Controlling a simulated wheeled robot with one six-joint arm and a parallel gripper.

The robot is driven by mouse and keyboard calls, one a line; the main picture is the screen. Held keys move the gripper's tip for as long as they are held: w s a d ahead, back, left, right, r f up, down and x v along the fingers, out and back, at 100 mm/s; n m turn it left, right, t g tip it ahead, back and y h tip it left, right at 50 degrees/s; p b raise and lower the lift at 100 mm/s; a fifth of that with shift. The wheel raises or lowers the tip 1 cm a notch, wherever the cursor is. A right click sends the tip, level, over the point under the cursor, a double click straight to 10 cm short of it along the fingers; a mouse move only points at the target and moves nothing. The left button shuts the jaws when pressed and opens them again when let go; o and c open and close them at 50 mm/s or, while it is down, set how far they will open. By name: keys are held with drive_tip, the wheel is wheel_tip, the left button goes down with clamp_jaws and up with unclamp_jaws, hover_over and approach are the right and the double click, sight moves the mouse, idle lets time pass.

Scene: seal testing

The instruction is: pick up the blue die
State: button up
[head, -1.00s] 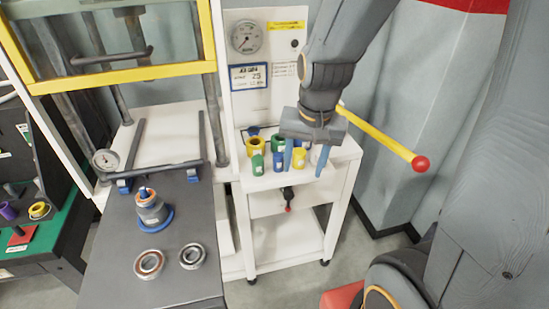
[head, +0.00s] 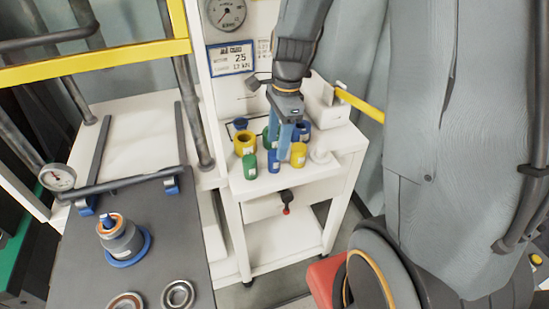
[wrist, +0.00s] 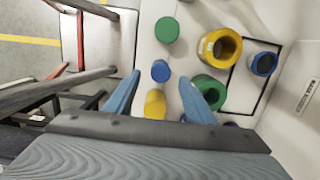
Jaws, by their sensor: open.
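Two blue pieces stand on the white cart top. A small solid-topped blue cylinder (head: 274,161) is in the front row between green and yellow ones; it also shows in the wrist view (wrist: 160,71). A hollow blue ring (head: 240,124) is at the back left, inside a black outlined square in the wrist view (wrist: 263,63). I cannot tell by name which is the die. My gripper (head: 280,138) is open, pointing down over the pieces.
A yellow-framed press (head: 95,62) is at left. A dark bench (head: 165,225) holds bearings.

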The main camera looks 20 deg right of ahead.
sight(274, 153)
drive_tip(key=shift+a+f+p, duration=0.25)
drive_tip(key=shift+f+p, duration=0.15)
drive_tip(key=shift+f, duration=0.75)
drive_tip(key=shift+a+f+p, duration=0.2)
drive_tip(key=shift+f+p, duration=0.2)
drive_tip(key=shift+f, duration=0.75)
clamp_jaws()
